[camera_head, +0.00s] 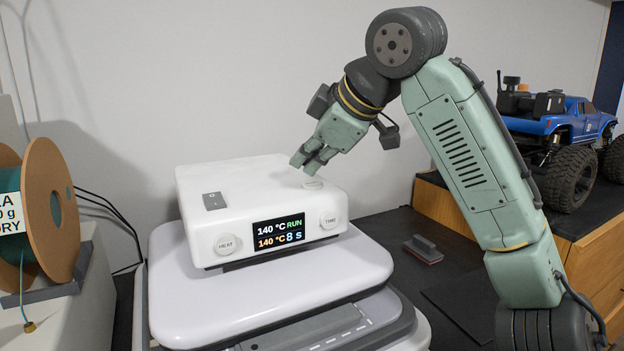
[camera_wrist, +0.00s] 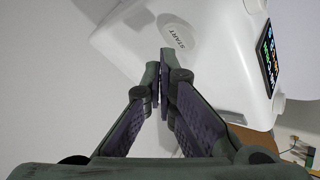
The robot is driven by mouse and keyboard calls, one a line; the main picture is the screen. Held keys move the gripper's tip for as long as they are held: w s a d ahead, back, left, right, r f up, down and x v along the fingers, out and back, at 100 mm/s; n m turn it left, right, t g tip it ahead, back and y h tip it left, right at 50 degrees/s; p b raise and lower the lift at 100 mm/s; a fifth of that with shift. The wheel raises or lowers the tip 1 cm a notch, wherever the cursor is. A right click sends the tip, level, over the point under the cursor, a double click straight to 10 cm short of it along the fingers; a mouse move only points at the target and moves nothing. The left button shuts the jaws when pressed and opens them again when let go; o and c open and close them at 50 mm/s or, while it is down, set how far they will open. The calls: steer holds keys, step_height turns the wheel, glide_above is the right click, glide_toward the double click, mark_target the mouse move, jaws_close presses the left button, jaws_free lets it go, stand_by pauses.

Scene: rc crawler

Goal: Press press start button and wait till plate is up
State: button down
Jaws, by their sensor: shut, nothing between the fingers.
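The white heat press (camera_head: 262,215) stands on the dark bench, with a pale plate (camera_head: 270,286) below its control box. Its display (camera_head: 278,231) reads 140 °C RUN and 140 °C 8 s. The round start button (camera_head: 313,184) is on top of the box near the right edge; its START label (camera_wrist: 180,37) shows in the wrist view. My gripper (camera_head: 307,160) is shut and empty, pointing down at the button. In the wrist view its fingertips (camera_wrist: 165,56) are beside the START label; I cannot tell if they touch the button.
HEAT (camera_head: 227,243) and TIME (camera_head: 329,219) buttons flank the display, and a switch (camera_head: 214,201) is on top. A filament spool (camera_head: 50,210) stands left. A blue crawler truck (camera_head: 567,127) stands on a wooden cabinet at right. A small dark-handled tool (camera_head: 423,249) lies on the bench.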

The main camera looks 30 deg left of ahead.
mark_target(309, 185)
steer(key=shift+r, duration=2.5)
